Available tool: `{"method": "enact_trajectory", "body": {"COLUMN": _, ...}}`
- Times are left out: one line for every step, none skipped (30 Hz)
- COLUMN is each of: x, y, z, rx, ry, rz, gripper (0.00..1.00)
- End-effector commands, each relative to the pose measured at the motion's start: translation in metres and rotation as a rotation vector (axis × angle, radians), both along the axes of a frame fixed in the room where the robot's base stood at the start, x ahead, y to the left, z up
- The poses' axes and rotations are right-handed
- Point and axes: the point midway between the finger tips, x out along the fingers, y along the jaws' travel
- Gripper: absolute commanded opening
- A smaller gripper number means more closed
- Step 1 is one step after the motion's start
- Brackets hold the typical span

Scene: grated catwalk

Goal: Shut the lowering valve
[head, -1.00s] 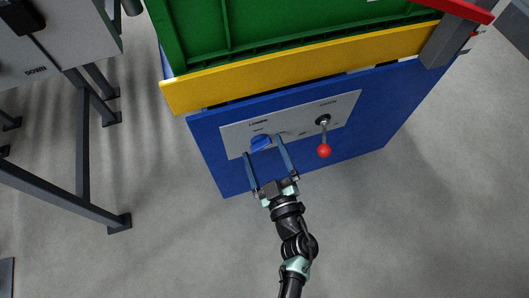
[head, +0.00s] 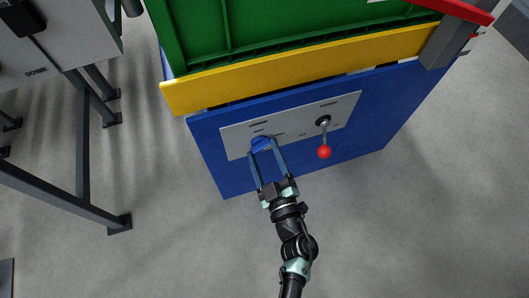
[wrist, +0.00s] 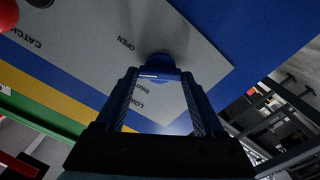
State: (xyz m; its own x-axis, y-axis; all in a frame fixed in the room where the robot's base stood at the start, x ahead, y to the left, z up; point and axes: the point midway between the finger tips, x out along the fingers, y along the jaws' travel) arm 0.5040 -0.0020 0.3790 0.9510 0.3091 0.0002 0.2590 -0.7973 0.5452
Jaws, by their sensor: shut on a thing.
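The lowering valve is a blue knob (head: 261,142) on the left part of a grey label plate (head: 344,108), which is on a blue panel. My gripper (head: 264,148) has one finger on each side of the knob and is shut on it. In the wrist view the knob (wrist: 160,62) sits between the fingertips, with a pale line on its near face. The word OPEN shows on the plate above left of it. Lettering below it is partly hidden by the left finger, so I cannot tell the exact setting.
A lever with a red ball (head: 324,152) hangs on the same plate, right of the knob. A yellow beam (head: 300,68) and a green tray (head: 290,25) are above the panel. A grey box with dark legs (head: 84,150) stands left. Bare floor lies below.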

Motion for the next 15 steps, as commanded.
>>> {"method": "enact_trajectory", "body": {"x": -0.0005, "y": 0.0001, "z": -0.0005, "rx": -0.027, "ry": -0.007, "rz": 0.0, "gripper": 0.14}}
{"method": "enact_trajectory", "body": {"x": -0.0005, "y": 0.0, "z": -0.0006, "rx": -0.047, "ry": -0.014, "rz": -0.001, "gripper": 0.14}}
{"method": "enact_trajectory", "body": {"x": -0.0005, "y": -0.0003, "z": -0.0007, "rx": -0.076, "ry": -0.024, "rz": -0.001, "gripper": 0.14}}
{"method": "enact_trajectory", "body": {"x": -0.0006, "y": -0.0002, "z": -0.0007, "rx": -0.099, "ry": -0.031, "rz": -0.001, "gripper": 0.14}}
{"method": "enact_trajectory", "body": {"x": -0.0006, "y": 0.0002, "z": -0.0009, "rx": -0.123, "ry": -0.039, "rz": 0.0, "gripper": 0.14}}
{"method": "enact_trajectory", "body": {"x": -0.0007, "y": 0.0005, "z": -0.001, "rx": -0.157, "ry": -0.05, "rz": 0.0, "gripper": 0.14}}
{"method": "enact_trajectory", "body": {"x": -0.0007, "y": 0.0003, "z": -0.0012, "rx": -0.183, "ry": -0.058, "rz": 0.0, "gripper": 0.14}}
{"method": "enact_trajectory", "body": {"x": -0.0008, "y": 0.0001, "z": -0.0013, "rx": -0.21, "ry": -0.067, "rz": 0.0, "gripper": 0.14}}
{"method": "enact_trajectory", "body": {"x": -0.0008, "y": 0.0002, "z": -0.0015, "rx": -0.247, "ry": -0.079, "rz": 0.0, "gripper": 0.14}}
{"method": "enact_trajectory", "body": {"x": -0.0009, "y": 0.0004, "z": -0.0016, "rx": -0.273, "ry": -0.087, "rz": 0.0, "gripper": 0.14}}
{"method": "enact_trajectory", "body": {"x": -0.001, "y": 0.0004, "z": -0.0017, "rx": -0.301, "ry": -0.096, "rz": 0.001, "gripper": 0.14}}
{"method": "enact_trajectory", "body": {"x": -0.001, "y": 0.0004, "z": -0.002, "rx": -0.337, "ry": -0.108, "rz": 0.0, "gripper": 0.14}}
{"method": "enact_trajectory", "body": {"x": -0.0011, "y": 0.0004, "z": -0.002, "rx": -0.364, "ry": -0.116, "rz": 0.001, "gripper": 0.14}}
{"method": "enact_trajectory", "body": {"x": -0.0011, "y": 0.0005, "z": -0.0022, "rx": -0.391, "ry": -0.125, "rz": 0.001, "gripper": 0.14}}
{"method": "enact_trajectory", "body": {"x": -0.0012, "y": 0.0004, "z": -0.0024, "rx": -0.428, "ry": -0.137, "rz": 0.001, "gripper": 0.14}}
